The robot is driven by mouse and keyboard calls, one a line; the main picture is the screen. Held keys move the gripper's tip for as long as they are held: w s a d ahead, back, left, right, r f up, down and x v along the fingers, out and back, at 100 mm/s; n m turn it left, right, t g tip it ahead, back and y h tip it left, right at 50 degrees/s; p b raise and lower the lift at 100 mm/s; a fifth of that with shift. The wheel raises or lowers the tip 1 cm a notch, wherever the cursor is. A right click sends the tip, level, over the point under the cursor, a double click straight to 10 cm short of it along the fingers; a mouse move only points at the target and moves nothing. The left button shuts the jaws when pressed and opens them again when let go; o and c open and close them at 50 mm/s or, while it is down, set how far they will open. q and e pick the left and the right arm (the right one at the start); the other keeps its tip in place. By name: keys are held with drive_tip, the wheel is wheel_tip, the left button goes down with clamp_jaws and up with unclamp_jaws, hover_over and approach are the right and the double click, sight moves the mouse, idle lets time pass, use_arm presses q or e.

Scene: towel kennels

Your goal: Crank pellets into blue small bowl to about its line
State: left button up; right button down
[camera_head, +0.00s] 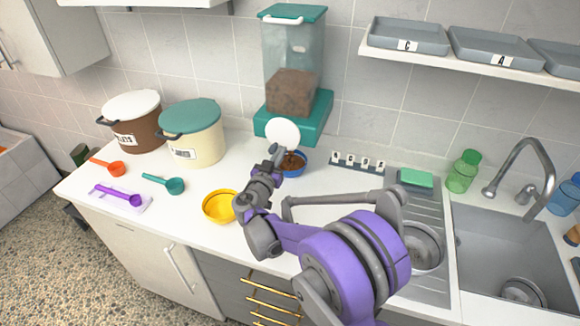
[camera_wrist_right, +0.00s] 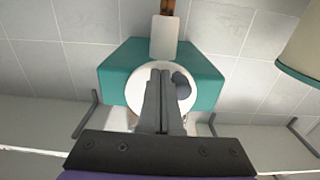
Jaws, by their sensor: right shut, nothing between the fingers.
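The pellet dispenser has a clear hopper (camera_head: 290,55) with brown pellets (camera_head: 292,95) in its lower part and a teal base (camera_head: 318,108). A white crank disc (camera_head: 283,131) is on its front; the disc also shows in the right wrist view (camera_wrist_right: 140,90). A dark grey knob (camera_wrist_right: 181,82) sits on the disc. The small blue bowl (camera_head: 303,166) stands below the disc, with brown pellets inside. Its line cannot be made out, and my right gripper partly hides it. My right gripper (camera_head: 275,152) is shut and empty before the disc, its fingers (camera_wrist_right: 163,80) beside the knob. My left gripper is out of view.
A yellow bowl (camera_head: 219,206) stands left of my right arm. Orange (camera_head: 114,168), teal (camera_head: 174,185) and purple (camera_head: 134,200) scoops lie on the counter's left. Two lidded bins (camera_head: 191,145) (camera_head: 133,130) stand behind them. A sink (camera_head: 480,240) and green bottle (camera_head: 462,175) are at right.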

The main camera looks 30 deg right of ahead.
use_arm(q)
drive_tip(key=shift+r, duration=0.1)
use_arm(e)
drive_tip(key=v, duration=0.8)
drive_tip(key=shift+s, duration=0.4)
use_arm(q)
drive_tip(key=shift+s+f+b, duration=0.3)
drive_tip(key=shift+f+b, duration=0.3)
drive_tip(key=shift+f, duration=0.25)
use_arm(e)
drive_tip(key=x, duration=0.8)
drive_tip(key=shift+w+d, duration=0.15)
drive_tip(key=shift+d, duration=0.2)
drive_tip(key=shift+r, duration=0.1)
idle(1.6)
drive_tip(key=shift+w+a, duration=0.4)
